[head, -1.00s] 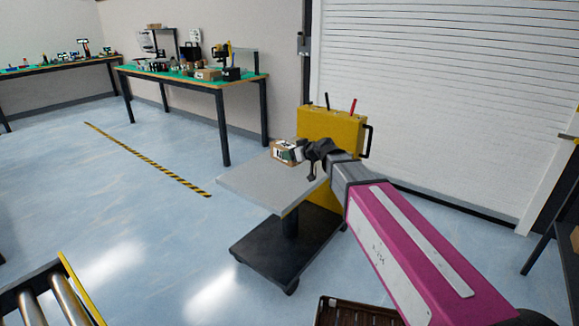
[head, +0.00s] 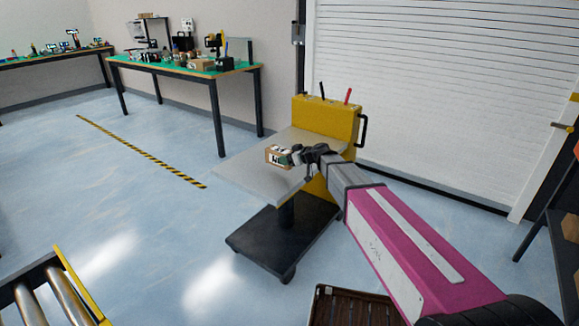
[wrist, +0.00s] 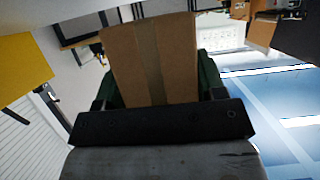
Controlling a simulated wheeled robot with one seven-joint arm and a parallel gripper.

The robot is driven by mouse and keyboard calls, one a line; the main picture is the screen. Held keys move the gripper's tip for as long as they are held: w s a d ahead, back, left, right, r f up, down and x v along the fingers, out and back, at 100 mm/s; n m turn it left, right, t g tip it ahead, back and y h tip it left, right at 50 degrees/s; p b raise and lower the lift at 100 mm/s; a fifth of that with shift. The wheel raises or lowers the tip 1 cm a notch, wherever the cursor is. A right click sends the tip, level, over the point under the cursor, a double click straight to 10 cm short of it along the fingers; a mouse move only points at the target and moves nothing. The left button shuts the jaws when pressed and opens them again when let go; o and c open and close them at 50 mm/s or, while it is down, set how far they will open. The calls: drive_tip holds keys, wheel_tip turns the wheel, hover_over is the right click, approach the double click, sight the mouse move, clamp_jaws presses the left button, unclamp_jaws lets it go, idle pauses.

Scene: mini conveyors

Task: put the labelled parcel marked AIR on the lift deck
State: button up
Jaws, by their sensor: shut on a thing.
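A small brown parcel (head: 276,156) with a white label is held in my gripper (head: 292,155), in the middle of the head view. The lettering on the label is too small to read. In the wrist view the parcel (wrist: 152,62) fills the space between the green-sided fingers, with a tape strip down its middle. The lift deck (head: 238,177) is the flat grey plate on a yellow lift (head: 326,120) with a dark wheeled base (head: 270,250). The parcel appears over the deck's far part; I cannot tell whether it touches the deck.
A roller conveyor (head: 45,298) is at the lower left and a brown slatted crate (head: 345,308) at the bottom. A green-topped workbench (head: 185,68) with several items stands behind. The yellow lift housing, with a black side handle, rises close behind my gripper. The deck's near left part is bare.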

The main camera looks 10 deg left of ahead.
drive_tip(key=shift+w+d+f, duration=0.2)
drive_tip(key=shift+w+f, duration=0.05)
drive_tip(key=shift+w, duration=0.05)
drive_tip(key=shift+f, duration=1.9)
drive_tip(key=shift+f, duration=0.1)
drive_tip(key=o, duration=1.1)
